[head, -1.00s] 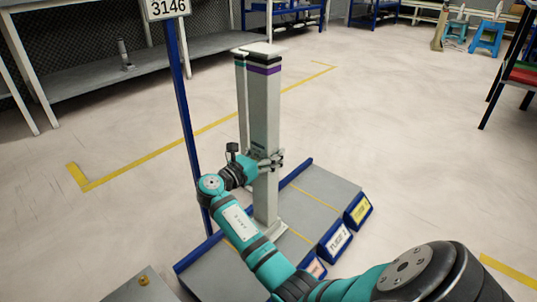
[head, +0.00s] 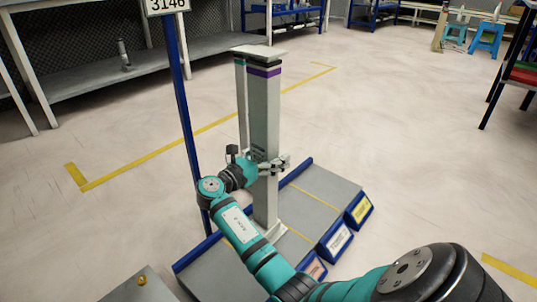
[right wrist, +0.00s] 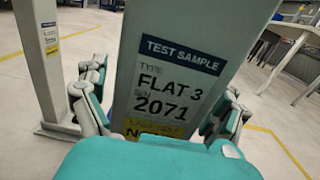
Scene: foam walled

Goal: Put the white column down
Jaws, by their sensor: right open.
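The white column (head: 264,120) has a purple band near its top and stands upright. Its flat foot (head: 270,232) appears to rest on the grey platform (head: 325,192). My right gripper (head: 273,165) is around the column's shaft, a little below mid-height. In the right wrist view the column (right wrist: 165,75) fills the middle, with a label reading "TEST SAMPLE", "FLAT 3" and "2071". The open fingers of the right gripper (right wrist: 160,108) lie on both sides of it; any contact is hard to tell. My left gripper is not in view.
A second pale column (head: 242,95) stands close behind and left; it also shows in the right wrist view (right wrist: 40,65). A blue post (head: 182,110) with a number sign stands further left. The platform has blue edges, yellow lines and several front labels. Open floor (head: 420,150) lies right.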

